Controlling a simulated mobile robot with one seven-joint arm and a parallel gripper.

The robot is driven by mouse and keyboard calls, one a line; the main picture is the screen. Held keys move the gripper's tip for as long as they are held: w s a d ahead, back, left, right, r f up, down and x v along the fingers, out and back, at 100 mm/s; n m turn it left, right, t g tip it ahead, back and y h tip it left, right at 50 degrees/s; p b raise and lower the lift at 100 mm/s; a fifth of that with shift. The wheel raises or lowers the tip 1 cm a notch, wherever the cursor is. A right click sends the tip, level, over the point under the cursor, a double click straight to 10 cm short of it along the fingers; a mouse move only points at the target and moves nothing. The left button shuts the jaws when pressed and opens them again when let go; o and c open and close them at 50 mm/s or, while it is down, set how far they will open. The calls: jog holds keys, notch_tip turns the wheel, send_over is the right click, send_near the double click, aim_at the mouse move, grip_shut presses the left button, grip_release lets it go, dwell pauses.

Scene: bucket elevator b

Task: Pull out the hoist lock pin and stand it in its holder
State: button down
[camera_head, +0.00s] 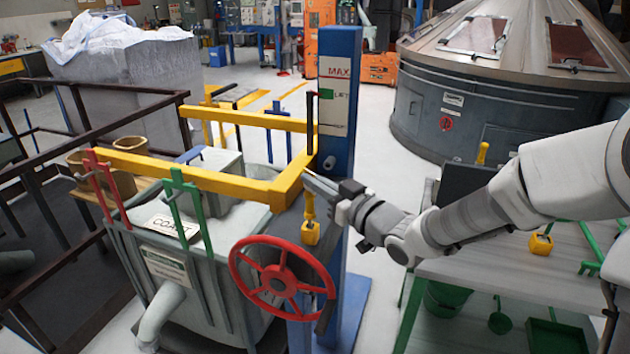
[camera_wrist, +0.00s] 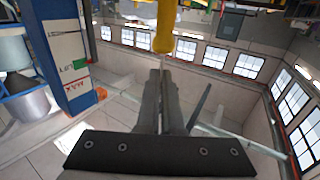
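A yellow-handled pin (camera_head: 309,205), which looks like the hoist lock pin, stands upright in front of the blue column, with a yellow block (camera_head: 310,235) at its lower end. My gripper (camera_head: 312,180) is beside the top of this handle. In the wrist view, which is upside down, the two dark fingers (camera_wrist: 160,72) look close together with nothing visible between them. The yellow handle (camera_wrist: 165,25) shows just past the fingertips, seemingly apart from them. Another yellow block (camera_head: 540,244), perhaps the holder, sits on the grey bench at the right.
The blue column (camera_head: 338,80) carries MAX and LIFT labels. A yellow frame (camera_head: 215,180) lies left of my gripper, and a red handwheel (camera_head: 280,280) is below. A yellow upright handle (camera_head: 482,153) and green tools (camera_head: 590,262) are by the bench (camera_head: 480,265).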

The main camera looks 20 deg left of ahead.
jog(key=shift+f+b, duration=1.1)
jog(key=shift+f, duration=0.25)
jog(key=c, duration=1)
grip_release()
jog(key=shift+r, duration=0.1)
jog(key=v, duration=1.7)
jog(key=shift+s, duration=0.25)
jog(key=shift+d, duration=0.15)
